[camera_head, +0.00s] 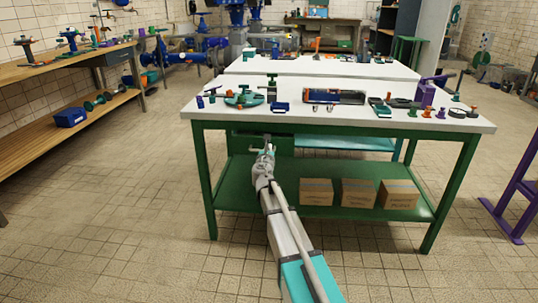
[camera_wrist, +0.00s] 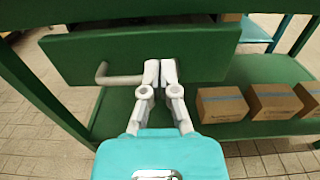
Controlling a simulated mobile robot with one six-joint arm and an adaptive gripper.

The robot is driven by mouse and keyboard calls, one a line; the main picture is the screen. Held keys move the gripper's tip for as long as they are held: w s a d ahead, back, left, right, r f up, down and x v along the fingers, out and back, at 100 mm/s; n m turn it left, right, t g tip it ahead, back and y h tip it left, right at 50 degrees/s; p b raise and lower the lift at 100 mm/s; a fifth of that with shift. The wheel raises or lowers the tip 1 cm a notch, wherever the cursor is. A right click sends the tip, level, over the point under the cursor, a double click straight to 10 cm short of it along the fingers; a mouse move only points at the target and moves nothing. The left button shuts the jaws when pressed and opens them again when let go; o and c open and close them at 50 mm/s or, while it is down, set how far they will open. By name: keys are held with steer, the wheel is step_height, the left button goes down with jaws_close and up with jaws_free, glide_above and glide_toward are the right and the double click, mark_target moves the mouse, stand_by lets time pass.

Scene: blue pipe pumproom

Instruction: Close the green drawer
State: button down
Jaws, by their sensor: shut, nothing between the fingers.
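The green drawer (camera_wrist: 205,52) hangs under the tabletop of the green workbench. In the wrist view its front panel stands out from the bench frame, with a gap above its top edge, so it looks partly open. Its grey bar handle (camera_wrist: 118,79) is on the front, left of my fingers. My gripper (camera_wrist: 160,70) is shut and empty, its fingertips at the drawer front just right of the handle; I cannot tell if they touch it. In the head view my gripper (camera_head: 266,150) reaches in below the tabletop and partly hides the drawer (camera_head: 284,145).
The white tabletop (camera_head: 225,116) carries several tools and parts. Cardboard boxes (camera_head: 359,194) stand on the green lower shelf (camera_head: 240,193), right of my arm. Green legs (camera_head: 204,180) flank the space. The tiled floor in front is clear.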

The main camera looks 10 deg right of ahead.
steer(key=shift+x, duration=2.6)
steer(key=shift+w, duration=0.15)
steer(key=shift+x, duration=1.25)
steer(key=v, duration=1.4)
steer(key=shift+d, duration=0.1)
